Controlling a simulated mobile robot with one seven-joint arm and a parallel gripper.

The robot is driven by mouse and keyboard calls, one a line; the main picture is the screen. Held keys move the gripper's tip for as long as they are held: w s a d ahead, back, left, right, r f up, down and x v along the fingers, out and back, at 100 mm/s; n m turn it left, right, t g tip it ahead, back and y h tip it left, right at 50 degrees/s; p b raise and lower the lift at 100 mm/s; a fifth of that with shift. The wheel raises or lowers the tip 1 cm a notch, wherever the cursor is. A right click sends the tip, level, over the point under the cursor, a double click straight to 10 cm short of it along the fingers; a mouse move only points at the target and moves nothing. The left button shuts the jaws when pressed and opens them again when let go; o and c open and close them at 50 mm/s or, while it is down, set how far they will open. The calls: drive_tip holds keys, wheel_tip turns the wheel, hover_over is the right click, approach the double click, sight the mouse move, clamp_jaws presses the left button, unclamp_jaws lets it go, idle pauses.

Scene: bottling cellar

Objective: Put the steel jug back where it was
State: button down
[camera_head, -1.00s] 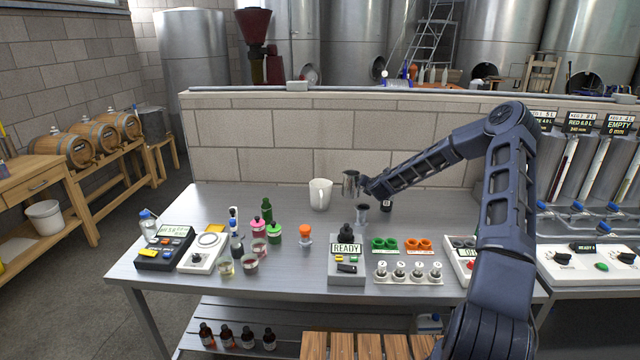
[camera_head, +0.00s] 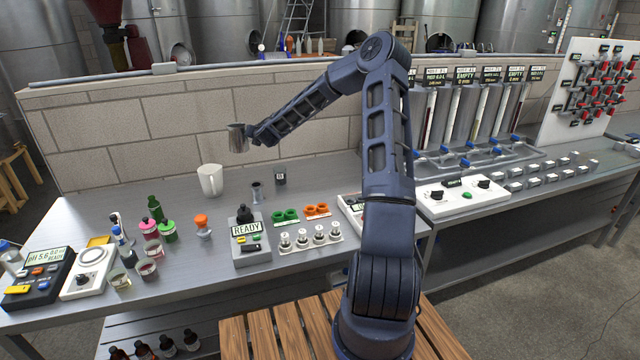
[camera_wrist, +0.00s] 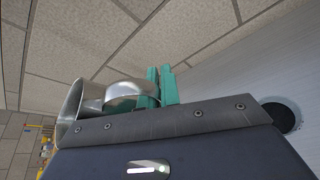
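The steel jug (camera_head: 238,139) is a small shiny metal vessel. It hangs in the air above the back of the steel table and looks about upright in the head view. My gripper (camera_head: 250,134) is at its right side. In the wrist view, the green fingers (camera_wrist: 161,86) are closed on the handle of the jug (camera_wrist: 76,108). The jug's inside and contents cannot be seen.
A white mug (camera_head: 210,180) stands below and left of the jug. A small steel cup (camera_head: 257,191) and a dark block (camera_head: 280,176) stand to the right. A READY device (camera_head: 249,238) is nearer the front. A brick wall (camera_head: 130,138) runs behind.

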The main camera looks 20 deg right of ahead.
wheel_tip(320, 180, up, 7)
drive_tip(key=s+d+f+m+g+h, duration=0.1)
drive_tip(key=s+d+m+g+h, duration=0.2)
drive_tip(key=s+d+m+h, duration=0.85)
drive_tip(key=s+d+f+m+g+h, duration=0.1)
drive_tip(key=s+d+m+g+h, duration=0.15)
drive_tip(key=d, duration=1.75)
drive_tip(key=shift+n+g, duration=0.3)
drive_tip(key=shift+g, duration=0.15)
wheel_tip(320, 180, down, 24)
drive_tip(key=shift+d+r, duration=0.15)
drive_tip(key=c, duration=1.6)
unclamp_jaws()
